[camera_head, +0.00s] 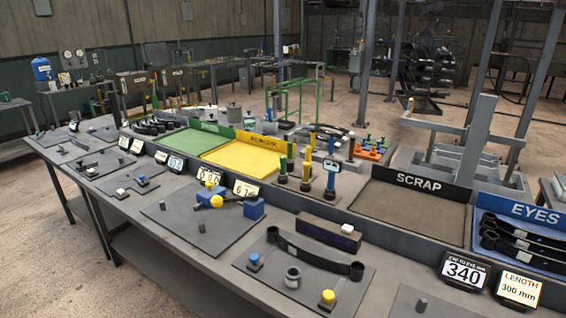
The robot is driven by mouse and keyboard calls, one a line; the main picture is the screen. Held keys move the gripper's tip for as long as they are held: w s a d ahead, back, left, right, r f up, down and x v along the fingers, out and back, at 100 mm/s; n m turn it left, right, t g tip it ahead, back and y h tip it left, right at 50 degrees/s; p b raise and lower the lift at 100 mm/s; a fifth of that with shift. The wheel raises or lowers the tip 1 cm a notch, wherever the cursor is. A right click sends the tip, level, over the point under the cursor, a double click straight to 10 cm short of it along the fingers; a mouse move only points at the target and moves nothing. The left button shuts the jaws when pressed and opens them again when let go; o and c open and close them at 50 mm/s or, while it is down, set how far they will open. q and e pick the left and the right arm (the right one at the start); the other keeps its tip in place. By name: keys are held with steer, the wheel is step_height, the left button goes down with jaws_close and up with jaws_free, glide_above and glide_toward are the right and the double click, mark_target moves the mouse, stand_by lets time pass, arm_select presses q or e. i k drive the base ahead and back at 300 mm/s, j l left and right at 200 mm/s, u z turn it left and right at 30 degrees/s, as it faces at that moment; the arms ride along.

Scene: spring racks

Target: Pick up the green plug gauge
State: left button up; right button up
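Upright gauges stand in a group on the grey panel right of the yellow tray. A blue gauge (331,178) stands to the right of these. Neither of my grippers is in view, and nothing is touching the gauges.
A yellow tray (252,158), a green tray (192,148) and a SCRAP tray (408,210) line the bench's back. In front lie a dark spring (315,258), a dark block with a white top piece (330,230), and display signs (464,272). An orange rack (370,153) stands behind.

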mark_target(282, 175)
steer(key=i+z, duration=0.25)
steer(key=i, duration=0.15)
steer(key=i+j+z, duration=0.2)
steer(key=i, duration=0.15)
steer(key=i+j+z, duration=0.1)
steer(key=i+z, duration=0.15)
steer(key=i+j, duration=0.05)
steer(key=i, duration=0.05)
